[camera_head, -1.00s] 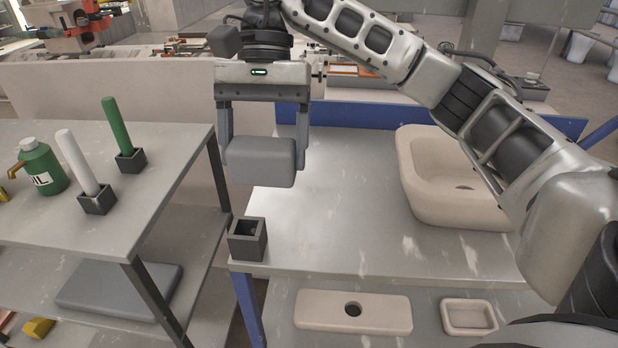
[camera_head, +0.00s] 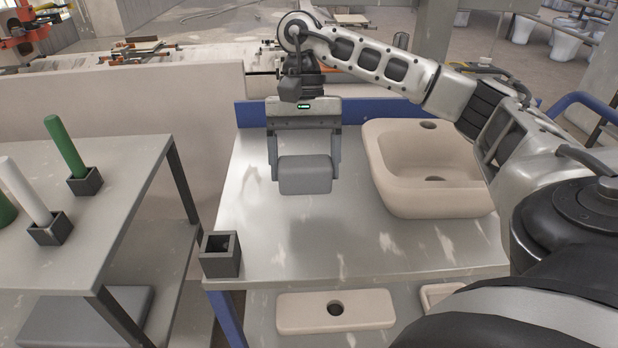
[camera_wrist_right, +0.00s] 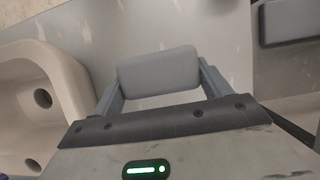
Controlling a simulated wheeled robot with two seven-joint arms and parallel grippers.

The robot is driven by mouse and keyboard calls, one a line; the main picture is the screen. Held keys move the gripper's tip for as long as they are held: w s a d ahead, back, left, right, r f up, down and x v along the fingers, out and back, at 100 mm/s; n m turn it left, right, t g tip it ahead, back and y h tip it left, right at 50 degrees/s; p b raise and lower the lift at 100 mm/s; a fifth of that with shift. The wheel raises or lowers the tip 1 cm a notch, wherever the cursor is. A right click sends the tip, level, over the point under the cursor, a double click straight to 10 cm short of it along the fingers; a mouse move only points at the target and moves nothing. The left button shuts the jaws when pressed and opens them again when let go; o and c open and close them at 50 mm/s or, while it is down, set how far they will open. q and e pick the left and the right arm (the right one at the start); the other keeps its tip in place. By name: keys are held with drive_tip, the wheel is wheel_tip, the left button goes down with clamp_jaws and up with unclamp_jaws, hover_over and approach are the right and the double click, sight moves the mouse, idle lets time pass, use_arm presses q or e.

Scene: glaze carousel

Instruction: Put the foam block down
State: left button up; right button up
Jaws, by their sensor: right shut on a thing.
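The grey foam block (camera_head: 305,175) is held between the fingers of my right gripper (camera_head: 304,165), over the grey metal table (camera_head: 300,250). In the right wrist view the block (camera_wrist_right: 158,71) sits between both fingers of the gripper (camera_wrist_right: 160,85). The gripper points down and is shut on the block. The block looks raised above the table top, though the exact gap is hard to tell. My left gripper does not show.
A beige sink (camera_head: 390,190) stands on the table right of the block. An empty dark square holder (camera_head: 221,262) is at the table's front left corner. A shelf unit (camera_head: 110,225) at the left bears a green rod (camera_head: 66,145) and a white rod (camera_head: 24,190) in holders. The middle front of the table is clear.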

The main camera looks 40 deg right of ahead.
sight(309, 180)
drive_tip(key=f, duration=0.1)
drive_tip(key=d+f+p, duration=0.1)
drive_tip(key=f, duration=0.1)
drive_tip(key=shift+s+f, duration=0.1)
drive_tip(key=shift+f, duration=0.05)
drive_tip(key=shift+a+f, duration=0.1)
drive_tip(key=shift+f, duration=0.3)
drive_tip(key=shift+f, duration=0.15)
drive_tip(key=o, duration=1)
drive_tip(key=shift+c, duration=0.2)
